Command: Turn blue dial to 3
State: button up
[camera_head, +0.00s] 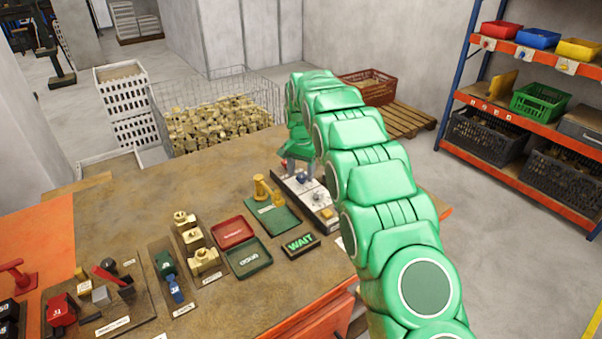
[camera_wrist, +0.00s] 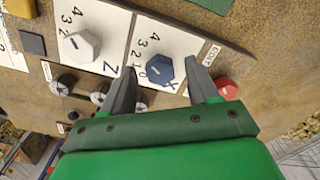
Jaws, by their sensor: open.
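The blue dial (camera_wrist: 160,70) sits on a white panel (camera_wrist: 172,42) marked X, with a number scale along its left side. A small pale mark shows on the dial's lower left face, near the low numbers; its exact reading is too small to tell. My gripper (camera_wrist: 160,66) is open, with one finger on each side of the blue dial. I cannot tell whether the fingers touch it. In the head view the blue dial (camera_head: 303,178) is small, below my gripper (camera_head: 298,168), at the far end of the control panel.
A white dial (camera_wrist: 81,46) marked Z is left of the blue dial. A red button (camera_wrist: 227,88) is just right of the right finger. Small black knobs (camera_wrist: 66,83) are at the lower left.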

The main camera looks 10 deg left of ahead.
aim_at(301, 176)
notch_tip(301, 176, up, 6)
jog(key=shift+r, duration=0.5)
jog(key=shift+d, duration=0.1)
jog(key=s+d+r+n, duration=0.1)
jog(key=s+d+r, duration=0.5)
jog(key=s+d, duration=0.55)
jog(key=s+d+r, duration=0.6)
jog(key=s+d, duration=0.5)
jog(key=s, duration=0.1)
jog(key=s+d+f, duration=0.1)
jog(key=s+d, duration=0.1)
jog(key=s, duration=0.8)
jog(key=s+d+f+n+g, duration=0.1)
jog(key=s+d+f, duration=0.1)
jog(key=s, duration=0.9)
jog(key=s+d+f+n, duration=0.1)
jog(key=s+d, duration=0.3)
jog(key=s, duration=0.6)
jog(key=shift+s+f+g, duration=0.25)
jog(key=shift+f+g, duration=0.15)
jog(key=shift+f, duration=0.05)
